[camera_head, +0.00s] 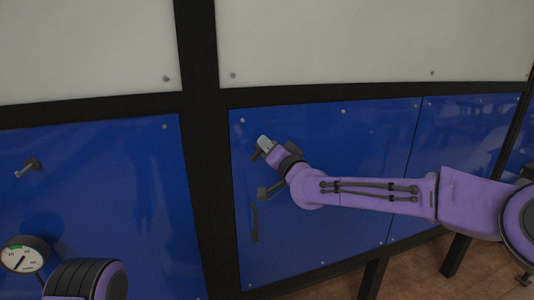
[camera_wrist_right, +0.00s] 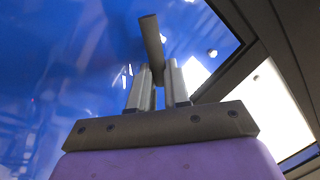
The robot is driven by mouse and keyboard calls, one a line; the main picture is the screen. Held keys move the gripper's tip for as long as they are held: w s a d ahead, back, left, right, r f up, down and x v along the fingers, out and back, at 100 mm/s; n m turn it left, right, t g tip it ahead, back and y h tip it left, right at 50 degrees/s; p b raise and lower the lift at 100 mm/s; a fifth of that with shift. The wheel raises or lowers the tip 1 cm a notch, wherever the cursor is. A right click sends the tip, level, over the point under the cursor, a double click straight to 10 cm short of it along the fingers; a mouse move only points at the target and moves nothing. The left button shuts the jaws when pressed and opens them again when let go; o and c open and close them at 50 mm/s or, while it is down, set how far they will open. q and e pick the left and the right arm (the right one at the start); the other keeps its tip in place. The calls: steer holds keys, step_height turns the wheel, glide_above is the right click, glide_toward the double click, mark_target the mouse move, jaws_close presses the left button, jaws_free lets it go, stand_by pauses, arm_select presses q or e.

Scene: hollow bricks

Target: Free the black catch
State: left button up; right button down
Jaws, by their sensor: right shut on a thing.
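The black catch (camera_wrist_right: 151,36) shows as a dark flat bar between the fingers of my right gripper (camera_wrist_right: 163,78) in the wrist view. The gripper is shut on it, and the fingers hide its lower part. In the head view my right gripper (camera_head: 264,143) is at the upper left of a blue door panel (camera_head: 350,135), close to the dark frame post. The catch is mostly hidden there. Of my left arm only a purple and black link shows at the bottom left; its gripper is out of view.
A dark vertical handle (camera_head: 254,222) is on the blue door below my right gripper. A dial gauge (camera_head: 23,259) and a small metal knob (camera_head: 29,167) are on the left blue panel. Black posts (camera_head: 203,150) and rails frame the panels. Brown floor shows at the lower right.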

steer(key=m+b, duration=0.2)
steer(key=m, duration=0.1)
steer(key=f+m+t+h+b, duration=0.1)
steer(key=m, duration=0.3)
steer(key=f+m+h+b, duration=0.1)
steer(key=m+b, duration=0.1)
steer(key=m, duration=0.1)
steer(key=shift+w+d+m+b, duration=0.1)
steer(key=shift+d+m+b, duration=0.15)
steer(key=shift+m+b, duration=0.05)
steer(key=shift+m+t, duration=0.3)
steer(key=shift+r, duration=0.1)
steer(key=c, duration=1.1)
jaws_free()
steer(key=b+v, duration=0.3)
steer(key=v, duration=0.7)
steer(key=shift+s+b, duration=0.25)
steer(key=shift+b, duration=0.1)
